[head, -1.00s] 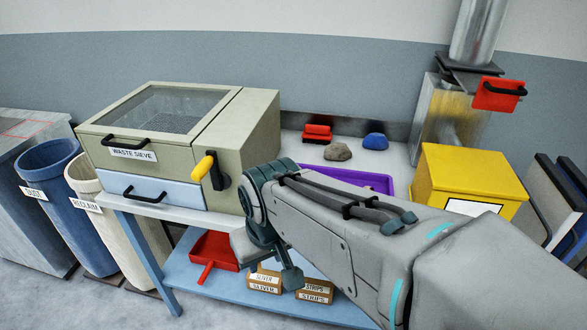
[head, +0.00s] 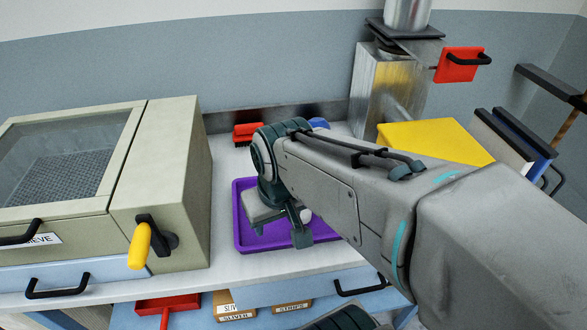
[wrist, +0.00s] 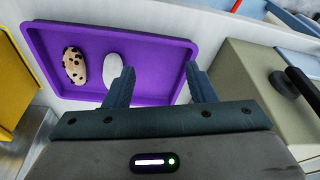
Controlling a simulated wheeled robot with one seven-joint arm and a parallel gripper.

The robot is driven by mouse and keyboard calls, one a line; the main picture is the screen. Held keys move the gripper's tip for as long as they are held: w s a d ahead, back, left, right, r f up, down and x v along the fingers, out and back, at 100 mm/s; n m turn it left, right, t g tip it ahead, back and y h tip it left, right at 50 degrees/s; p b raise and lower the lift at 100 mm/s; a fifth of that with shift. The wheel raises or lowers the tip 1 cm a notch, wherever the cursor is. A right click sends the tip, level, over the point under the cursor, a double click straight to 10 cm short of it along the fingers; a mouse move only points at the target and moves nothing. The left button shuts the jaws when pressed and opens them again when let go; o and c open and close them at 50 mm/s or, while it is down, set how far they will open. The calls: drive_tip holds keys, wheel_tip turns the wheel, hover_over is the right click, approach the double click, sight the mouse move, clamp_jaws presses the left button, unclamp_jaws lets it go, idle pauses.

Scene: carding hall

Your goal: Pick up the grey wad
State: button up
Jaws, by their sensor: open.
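The grey wad is out of sight now. A second ago a grey-brown wad lay at the back of the bench, beside the blue wad; my arm now covers that place in the head view. My gripper (wrist: 158,82) is open and empty over the purple tray (wrist: 158,35), fingers pointing into it. In the tray lie a dark-speckled beige wad (wrist: 75,66) and a smooth white wad (wrist: 112,70). The white one is just left of the left fingertip in the wrist view, and a bit of it shows in the head view (head: 306,215).
The waste sieve (head: 180,190) with its yellow-handled crank (head: 139,246) stands left of the tray (head: 240,220). A red brush (head: 248,132) and the partly hidden blue wad (head: 318,123) are at the back. A yellow box (head: 430,138) and metal duct (head: 368,90) stand right.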

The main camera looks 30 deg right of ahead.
drive_tip(key=w+d+f+m+g+y+p, duration=0.1)
drive_tip(key=w+d+m+g+y+p, duration=0.2)
drive_tip(key=w+d, duration=1.05)
drive_tip(key=shift+t+h, duration=0.4)
drive_tip(key=f, duration=0.3)
drive_tip(key=f+p, duration=0.1)
drive_tip(key=f, duration=0.2)
drive_tip(key=s+f, duration=0.1)
drive_tip(key=f, duration=0.2)
drive_tip(key=shift+p, duration=0.3)
drive_tip(key=shift+w+a+f+p, duration=0.1)
drive_tip(key=shift+a+f+p, duration=0.15)
drive_tip(key=shift+f, duration=0.9)
drive_tip(key=shift+w+a+f+p, duration=0.1)
drive_tip(key=shift+a+f+p, duration=0.1)
drive_tip(key=shift+f, duration=0.95)
drive_tip(key=c, duration=0.6)
